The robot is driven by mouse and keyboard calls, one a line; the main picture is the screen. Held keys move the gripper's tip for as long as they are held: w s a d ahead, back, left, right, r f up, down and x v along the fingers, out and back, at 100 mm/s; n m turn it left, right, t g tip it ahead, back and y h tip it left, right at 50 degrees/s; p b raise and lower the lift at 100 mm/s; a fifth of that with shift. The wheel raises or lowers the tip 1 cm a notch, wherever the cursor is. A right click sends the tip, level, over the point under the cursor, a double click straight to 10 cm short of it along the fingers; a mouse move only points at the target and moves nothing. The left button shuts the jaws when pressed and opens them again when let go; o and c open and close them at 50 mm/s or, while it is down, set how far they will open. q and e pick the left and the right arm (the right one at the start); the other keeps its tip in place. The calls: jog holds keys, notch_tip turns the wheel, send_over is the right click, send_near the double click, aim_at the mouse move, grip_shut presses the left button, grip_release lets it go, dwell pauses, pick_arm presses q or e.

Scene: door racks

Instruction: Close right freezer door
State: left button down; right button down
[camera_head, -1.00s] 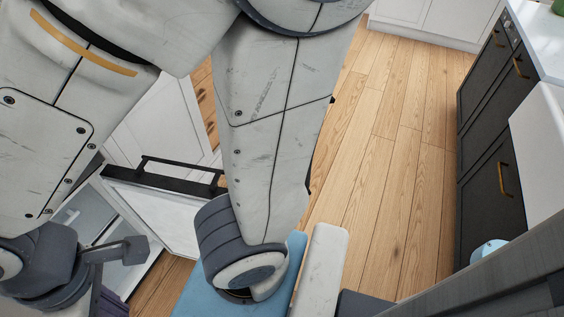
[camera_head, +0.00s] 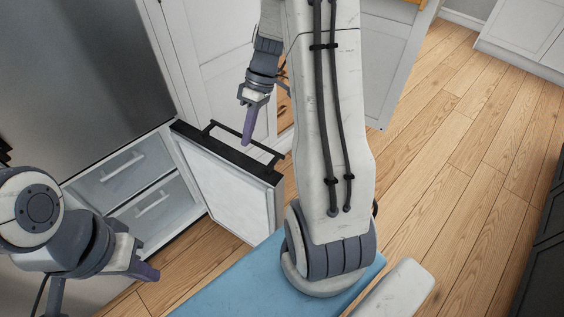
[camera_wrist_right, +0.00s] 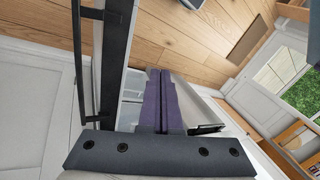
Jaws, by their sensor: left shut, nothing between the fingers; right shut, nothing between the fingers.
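The right freezer door (camera_head: 226,186) stands open, swung out from the freezer compartment (camera_head: 137,190). Its white inner panel faces left and a dark bar handle (camera_head: 240,143) runs along its top edge on the outer side. My left gripper (camera_head: 150,272) is shut and empty, low in front of the compartment.
The freezer holds white drawers (camera_head: 152,205). A grey steel fridge front (camera_head: 75,70) rises above it. White cabinet panels (camera_head: 220,60) stand behind. My blue base fills the bottom middle. Wooden floor (camera_head: 460,140) is clear to the right, up to a dark cabinet (camera_head: 545,240).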

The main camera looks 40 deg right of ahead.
jog(key=s+d+f+m+t+y+b, duration=0.15)
jog(key=d+f, duration=0.25)
jog(key=d, duration=0.5)
jog(key=s+d+f+n+t, duration=0.1)
jog(key=s+d+f+t, duration=0.15)
jog(key=d+f, duration=0.45)
jog(key=a+f+p, duration=0.2)
jog(key=a+f, duration=0.3)
jog(key=a, duration=0.2)
jog(key=shift+f, duration=0.3)
jog(key=shift+w+d+m, duration=0.1)
jog(key=shift+m, duration=0.15)
